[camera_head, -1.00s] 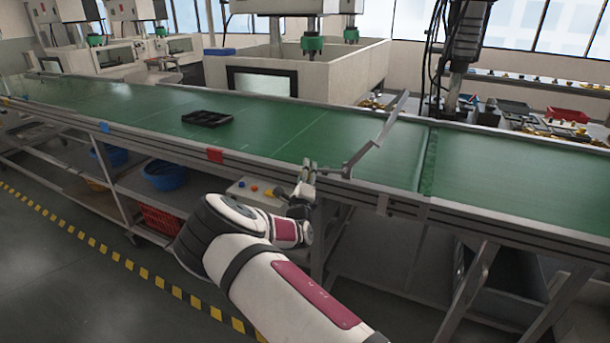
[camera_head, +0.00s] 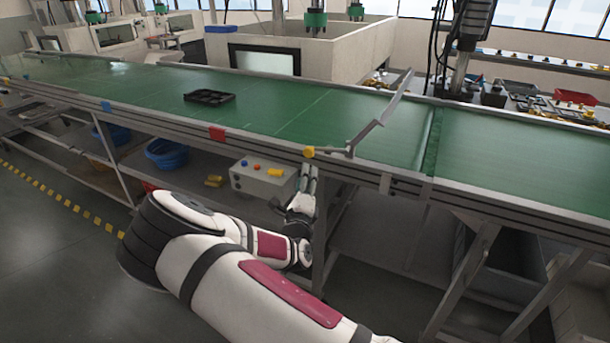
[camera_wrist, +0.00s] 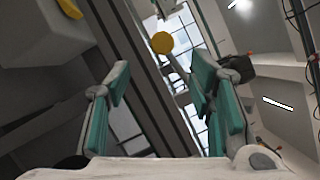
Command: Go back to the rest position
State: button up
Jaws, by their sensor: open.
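My gripper (camera_head: 308,180) is in front of the conveyor's near side, below the belt's edge and just right of the grey control box (camera_head: 262,178). In the wrist view, my gripper (camera_wrist: 160,95) has its two teal-padded fingers apart with nothing between them. A yellow round knob (camera_wrist: 162,42) shows beyond the fingertips there. In the head view a yellow piece (camera_head: 309,152) sits on the conveyor's front rail just above the gripper, by the foot of a grey diverter arm (camera_head: 381,122).
The green conveyor (camera_head: 270,112) runs across the view with a black tray (camera_head: 209,97) on it. Blue basins (camera_head: 166,153) lie on the shelf below. A conveyor leg (camera_head: 325,235) stands close beside my gripper. Open floor (camera_head: 50,250) lies at the left.

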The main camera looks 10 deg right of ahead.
jog(key=s+d+r+m+g+h, duration=0.55)
jog(key=d+m, duration=0.35)
jog(key=m, duration=0.2)
jog(key=s+d+r+m+g+h, duration=0.5)
jog(key=s+d+r+m+g, duration=0.2)
jog(key=d+m, duration=0.3)
jog(key=s+d+r+m+g+y, duration=0.25)
jog(key=s+m+g+y, duration=0.3)
jog(key=s+m, duration=0.7)
jog(key=s+a+r+m+t+y, duration=0.1)
jog(key=s+a+r+m+y, duration=0.2)
jog(key=s, duration=0.7)
jog(key=s+a+r+m+t+y, duration=0.2)
jog(key=s+a+r+m+y, duration=0.2)
jog(key=s+a+m+y, duration=0.3)
jog(key=shift+s+a+m+y, duration=0.3)
jog(key=shift+s+a+m, duration=0.95)
jog(key=shift+a, duration=1.05)
jog(key=shift+s, duration=0.1)
